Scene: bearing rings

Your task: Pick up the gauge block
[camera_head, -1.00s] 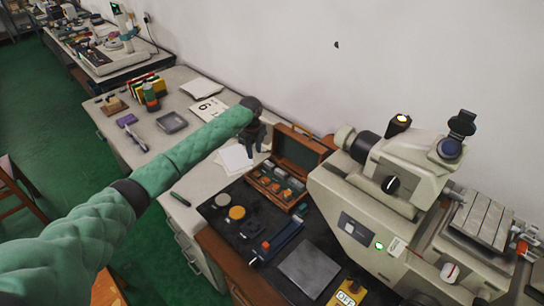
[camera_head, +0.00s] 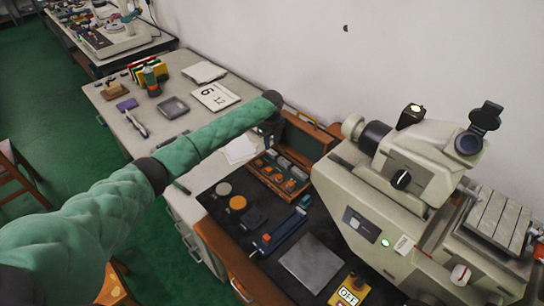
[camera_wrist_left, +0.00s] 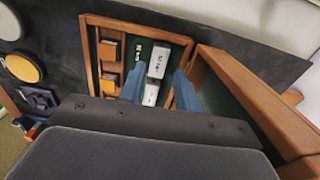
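The gauge block (camera_wrist_left: 158,62) is a pale grey block with dark markings, in the green-lined wooden box (camera_head: 262,178). In the left wrist view it lies just beyond the gap between my blue fingertips. A second pale block (camera_wrist_left: 151,95) shows in that gap. I cannot tell which block is the task's. My left gripper (camera_wrist_left: 158,88) is open and points down over the box; no block is visibly clamped. My right gripper is not in view.
The box's raised lid (camera_head: 304,140) stands close beside my left gripper. A large measuring microscope (camera_head: 400,195) is to the right. Round discs (camera_head: 237,202), a blue tool (camera_head: 282,230) and a grey plate (camera_head: 312,262) lie on the black mat. White papers (camera_head: 240,149) lie behind the box.

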